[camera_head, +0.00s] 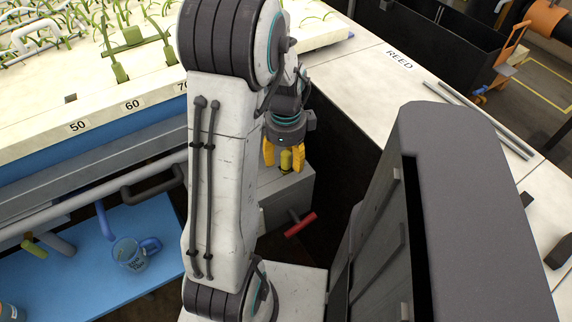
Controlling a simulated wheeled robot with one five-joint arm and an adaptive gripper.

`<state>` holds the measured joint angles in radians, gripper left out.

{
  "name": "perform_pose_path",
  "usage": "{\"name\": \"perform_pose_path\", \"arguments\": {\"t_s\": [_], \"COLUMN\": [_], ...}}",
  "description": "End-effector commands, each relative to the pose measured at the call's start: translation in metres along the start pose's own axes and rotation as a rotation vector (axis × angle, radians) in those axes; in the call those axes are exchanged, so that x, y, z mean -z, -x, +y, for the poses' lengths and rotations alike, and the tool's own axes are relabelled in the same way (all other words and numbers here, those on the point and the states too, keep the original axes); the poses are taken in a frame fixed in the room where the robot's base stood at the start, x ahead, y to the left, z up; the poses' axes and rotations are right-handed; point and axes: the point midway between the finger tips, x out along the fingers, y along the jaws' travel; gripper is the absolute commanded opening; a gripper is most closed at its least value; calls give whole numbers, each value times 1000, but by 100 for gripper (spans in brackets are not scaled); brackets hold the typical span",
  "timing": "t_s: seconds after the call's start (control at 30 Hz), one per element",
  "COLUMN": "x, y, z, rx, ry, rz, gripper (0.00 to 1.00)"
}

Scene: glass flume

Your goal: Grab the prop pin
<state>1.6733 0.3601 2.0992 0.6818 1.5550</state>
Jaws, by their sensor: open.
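My gripper (284,164) is open and points down over a grey block (285,195) in the middle of the view. Its two orange-yellow fingers stand on either side of a small upright yellow-green knob (286,160), which looks like the prop pin. I see a gap beside the knob and cannot tell whether either finger touches it. The knob's lower end is hard to make out. A red T-shaped handle (300,224) on a grey stem sticks out from the block's front, below the gripper. My arm hides what lies left of the block.
A pale bed with green reeds (130,60) and number labels fills the upper left. A blue shelf (90,285) holds a cup (130,254). A pale counter marked REED (370,100) carries grey rods (480,120). A dark gap lies right of the block.

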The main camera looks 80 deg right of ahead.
Motion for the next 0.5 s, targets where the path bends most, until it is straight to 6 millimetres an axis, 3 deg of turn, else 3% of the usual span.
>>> {"name": "perform_pose_path", "arguments": {"t_s": [0.23, 0.5], "x": [0, 0], "y": [0, 0], "z": [0, 0], "rx": [0, 0], "ry": [0, 0], "rz": [0, 0], "gripper": [55, 30]}}
